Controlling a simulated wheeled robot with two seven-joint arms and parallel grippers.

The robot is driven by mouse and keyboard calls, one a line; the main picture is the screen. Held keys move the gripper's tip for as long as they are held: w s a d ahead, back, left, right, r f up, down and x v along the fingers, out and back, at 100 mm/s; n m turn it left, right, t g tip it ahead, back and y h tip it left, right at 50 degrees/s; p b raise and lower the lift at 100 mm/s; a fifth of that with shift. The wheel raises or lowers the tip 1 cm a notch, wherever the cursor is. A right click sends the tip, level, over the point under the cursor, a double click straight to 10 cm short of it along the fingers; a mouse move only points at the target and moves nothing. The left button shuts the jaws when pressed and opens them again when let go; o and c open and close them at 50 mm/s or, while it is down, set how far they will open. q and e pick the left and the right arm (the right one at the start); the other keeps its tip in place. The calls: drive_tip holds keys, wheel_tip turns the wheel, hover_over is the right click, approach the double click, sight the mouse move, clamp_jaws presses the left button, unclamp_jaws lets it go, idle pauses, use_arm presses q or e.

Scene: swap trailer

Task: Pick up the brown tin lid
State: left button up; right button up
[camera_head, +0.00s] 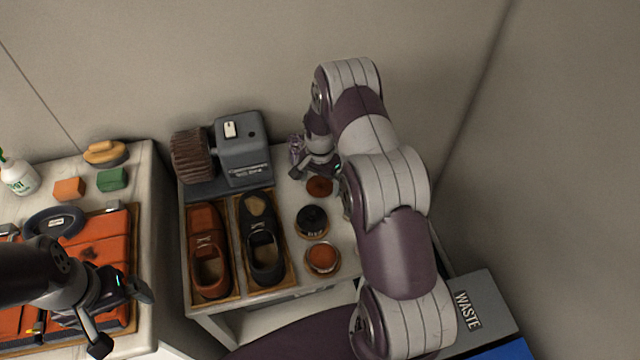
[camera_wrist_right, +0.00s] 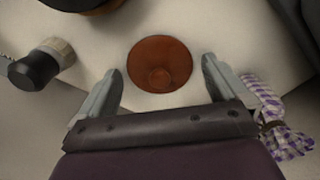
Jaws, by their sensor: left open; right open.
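The brown tin lid (camera_head: 319,187) is a small round disc lying flat on the white bench top, at the back right. In the right wrist view the lid (camera_wrist_right: 160,64) lies ahead of and between my open fingers, with a small round mark near its lower edge. My right gripper (camera_head: 322,170) is open and empty just behind the lid; it also shows in the right wrist view (camera_wrist_right: 162,88). I cannot tell its exact height above the bench. My left gripper (camera_head: 122,318) is open over the orange leather item at the left, far from the lid.
A black tin (camera_head: 312,221) and an open brown tin (camera_head: 322,258) stand in front of the lid. Brown (camera_head: 208,250) and black shoes (camera_head: 262,245) lie left of them, with a brush machine (camera_head: 240,150) behind. A checked cloth (camera_wrist_right: 275,120) lies beside my right finger.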

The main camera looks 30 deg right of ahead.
drive_tip(key=shift+r, duration=0.1)
drive_tip(key=c, duration=0.9)
drive_tip(key=shift+c, duration=0.2)
